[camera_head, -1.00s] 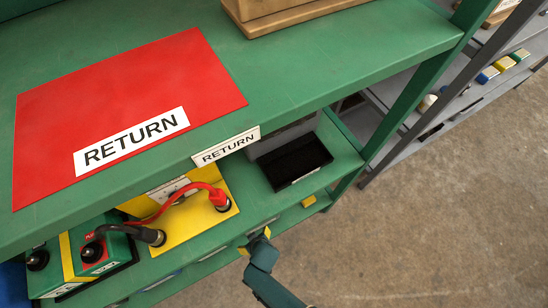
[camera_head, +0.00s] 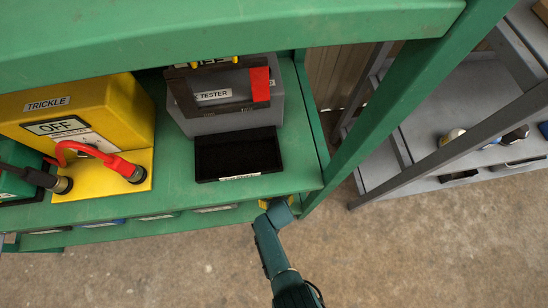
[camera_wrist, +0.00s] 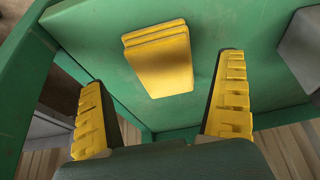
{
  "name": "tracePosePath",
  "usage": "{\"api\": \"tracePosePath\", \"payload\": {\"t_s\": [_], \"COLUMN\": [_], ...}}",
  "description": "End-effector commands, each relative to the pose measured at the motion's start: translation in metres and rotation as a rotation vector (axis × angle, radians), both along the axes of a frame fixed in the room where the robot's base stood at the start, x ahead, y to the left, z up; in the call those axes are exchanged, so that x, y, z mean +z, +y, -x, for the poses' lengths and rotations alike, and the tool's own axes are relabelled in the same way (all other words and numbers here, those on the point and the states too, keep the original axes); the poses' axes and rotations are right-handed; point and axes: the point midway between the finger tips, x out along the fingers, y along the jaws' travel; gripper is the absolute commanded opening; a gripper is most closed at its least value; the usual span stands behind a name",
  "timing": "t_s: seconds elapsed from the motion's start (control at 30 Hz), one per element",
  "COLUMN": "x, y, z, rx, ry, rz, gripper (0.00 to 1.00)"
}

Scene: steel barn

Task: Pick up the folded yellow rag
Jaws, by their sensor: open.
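The folded yellow rag (camera_wrist: 160,58) lies on a green shelf surface (camera_wrist: 105,45) in the wrist view, its stacked layers showing at one end. My gripper (camera_wrist: 165,72) is open, with one yellow ribbed finger on each side of the picture. The rag appears between and beyond the fingertips, and neither finger visibly touches it. In the head view my gripper (camera_head: 278,208) is at the front edge of the green rack, partly hidden by that edge. I cannot make out the rag for certain in the head view.
A black tray (camera_head: 237,157) and a grey tester (camera_head: 222,98) stand on the shelf above my gripper. A yellow trickle charger (camera_head: 105,105) with red and black cables is to the left. A green post (camera_head: 385,105) rises at right. A grey object (camera_wrist: 303,45) shows beside the rag.

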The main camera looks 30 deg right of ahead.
Motion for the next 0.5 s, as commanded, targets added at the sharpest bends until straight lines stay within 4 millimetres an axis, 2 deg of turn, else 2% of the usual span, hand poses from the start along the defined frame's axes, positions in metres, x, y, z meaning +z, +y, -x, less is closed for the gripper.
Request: {"api": "tracePosePath", "payload": {"t_s": [0.03, 0.2, 0.33, 0.5], "x": [-0.012, -0.038, -0.044, -0.041], "y": [-0.001, -0.003, -0.004, -0.004], "z": [-0.004, -0.015, -0.019, -0.019], "rx": [0.000, 0.000, 0.000, 0.000], "ry": [-0.001, 0.000, -0.001, 0.000], "rz": [0.000, 0.000, -0.001, -0.001], "gripper": [1.00, 1.00, 1.00, 1.00]}}
